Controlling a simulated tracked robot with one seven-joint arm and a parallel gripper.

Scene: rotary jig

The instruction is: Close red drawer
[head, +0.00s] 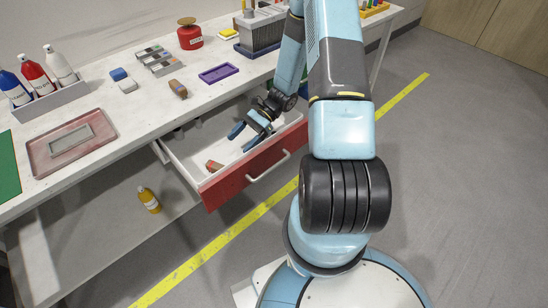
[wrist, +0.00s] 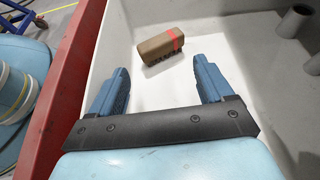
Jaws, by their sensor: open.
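The red drawer (head: 236,171) is pulled out from under the white workbench. Its red front with a white bar handle (head: 268,168) faces the floor aisle, and its white inside shows. My gripper (head: 245,138) is over the open drawer, its blue fingers apart and empty. In the wrist view my gripper (wrist: 160,88) points into the drawer, with the red front panel (wrist: 75,85) to its left. A brown block with a red band (wrist: 160,45) lies on the drawer floor just beyond the fingertips, apart from them. The handle is not seen in the wrist view.
The workbench top (head: 130,95) holds a purple tray (head: 219,73), a brown brush-like item (head: 178,89), a pink tray (head: 71,142) and several bottles. A yellow bottle (head: 149,200) stands on the lower shelf. Grey cylinders (wrist: 297,20) show inside the drawer. Floor before the drawer is clear.

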